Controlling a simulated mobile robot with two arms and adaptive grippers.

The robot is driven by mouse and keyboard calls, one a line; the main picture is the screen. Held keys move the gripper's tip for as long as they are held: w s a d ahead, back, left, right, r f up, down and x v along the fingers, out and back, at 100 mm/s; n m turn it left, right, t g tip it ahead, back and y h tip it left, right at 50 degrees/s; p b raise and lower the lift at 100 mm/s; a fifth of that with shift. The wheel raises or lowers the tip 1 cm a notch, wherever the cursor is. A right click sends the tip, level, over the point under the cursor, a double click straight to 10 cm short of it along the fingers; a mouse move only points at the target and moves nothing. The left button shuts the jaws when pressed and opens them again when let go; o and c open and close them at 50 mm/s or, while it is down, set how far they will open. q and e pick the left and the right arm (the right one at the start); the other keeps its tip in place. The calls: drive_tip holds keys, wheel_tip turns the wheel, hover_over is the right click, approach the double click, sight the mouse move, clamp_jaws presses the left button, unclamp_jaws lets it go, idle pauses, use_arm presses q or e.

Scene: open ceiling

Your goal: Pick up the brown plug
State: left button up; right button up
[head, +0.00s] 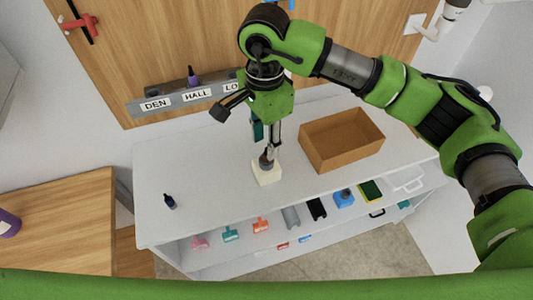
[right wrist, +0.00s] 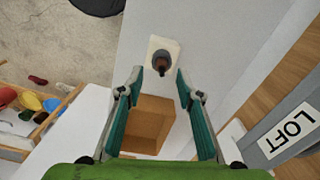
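The brown plug (head: 265,162) stands upright on a small cream block (head: 267,176) on the white table. In the right wrist view the plug (right wrist: 162,62) shows round from above, with a dark centre, on the cream block (right wrist: 165,44). My right gripper (head: 270,147) points down over the plug. In the right wrist view its two teal fingers (right wrist: 160,78) are spread apart and empty, with the plug just beyond the gap between their tips. I cannot tell how much height separates tips and plug. My left gripper is not in view.
An open cardboard box (head: 341,138) stands right of the block. A small dark blue plug (head: 169,201) stands at the table's left. A grey rack (head: 180,100) labelled DEN, HALL and LOFT holds a purple plug (head: 193,76). Several coloured items sit on the shelf below.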

drive_tip(key=shift+f+p, duration=0.2)
drive_tip(key=shift+p, duration=0.1)
drive_tip(key=f+p, duration=0.2)
drive_tip(key=f, duration=0.1)
drive_tip(key=shift+w+f, duration=0.2)
drive_tip(key=shift+f, duration=0.75)
drive_tip(key=c, duration=0.9)
